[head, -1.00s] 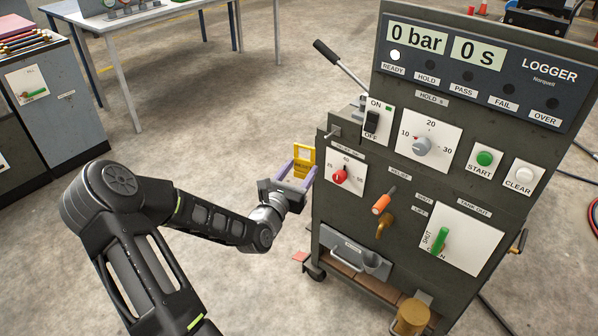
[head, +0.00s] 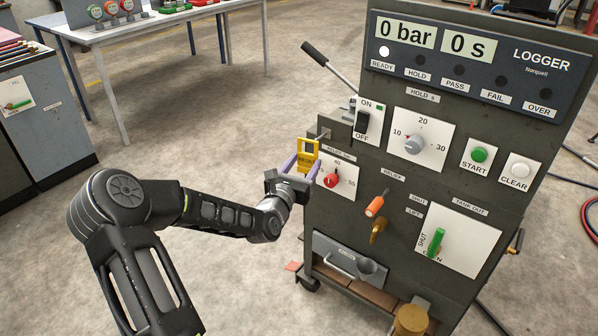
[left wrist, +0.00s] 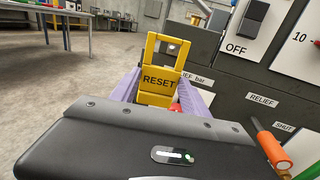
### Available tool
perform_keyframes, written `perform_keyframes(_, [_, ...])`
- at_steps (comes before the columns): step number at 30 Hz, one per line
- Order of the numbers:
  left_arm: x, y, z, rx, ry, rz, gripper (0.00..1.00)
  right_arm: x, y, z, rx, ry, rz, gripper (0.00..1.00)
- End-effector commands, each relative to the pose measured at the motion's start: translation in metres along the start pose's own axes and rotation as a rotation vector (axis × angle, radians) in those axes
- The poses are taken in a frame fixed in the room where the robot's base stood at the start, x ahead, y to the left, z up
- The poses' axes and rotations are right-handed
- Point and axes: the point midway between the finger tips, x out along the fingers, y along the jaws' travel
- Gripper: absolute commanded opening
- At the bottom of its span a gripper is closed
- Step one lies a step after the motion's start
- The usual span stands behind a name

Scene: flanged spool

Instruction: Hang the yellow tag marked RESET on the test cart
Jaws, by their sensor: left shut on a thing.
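The yellow RESET tag (head: 308,155) is upright between the purple fingertips of my left gripper (head: 302,166), which is shut on its lower part. In the left wrist view the tag (left wrist: 158,80) faces me, with an opening in its upper part. The test cart (head: 340,225) stands at the right. A small peg (head: 323,135) sticks out of the cart's upper left front, close to the top of the tag. I cannot tell whether the peg is inside the tag's opening. My right gripper is not in view.
The cart's front carries an ON/OFF switch (head: 362,122), a red knob (head: 331,180), an orange-handled lever (head: 375,206) and a green handle (head: 437,242). A white table (head: 170,20) stands at the back left. The floor between table and cart is clear.

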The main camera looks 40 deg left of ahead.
Motion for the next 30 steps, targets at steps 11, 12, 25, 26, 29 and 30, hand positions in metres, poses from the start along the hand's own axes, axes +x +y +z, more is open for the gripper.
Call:
perform_keyframes(11, [0.024,-0.007,-0.002,0.0,-0.002,0.0,0.15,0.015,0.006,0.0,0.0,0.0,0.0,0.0])
perform_keyframes(12, [0.027,-0.007,-0.002,0.0,-0.002,0.0,0.15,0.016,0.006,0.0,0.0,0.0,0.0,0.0])
perform_keyframes(25, [0.053,-0.014,-0.005,0.0,-0.002,0.0,0.15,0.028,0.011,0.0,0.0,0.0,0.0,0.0])
perform_keyframes(26, [0.054,-0.014,-0.005,-0.001,-0.002,0.001,0.15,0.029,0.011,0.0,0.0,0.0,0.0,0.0])
perform_keyframes(29, [0.058,-0.016,-0.008,-0.002,-0.001,0.0,0.15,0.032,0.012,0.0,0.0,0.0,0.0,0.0])
perform_keyframes(30, [0.059,-0.016,-0.008,-0.002,0.0,0.0,0.15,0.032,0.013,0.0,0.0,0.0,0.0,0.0])
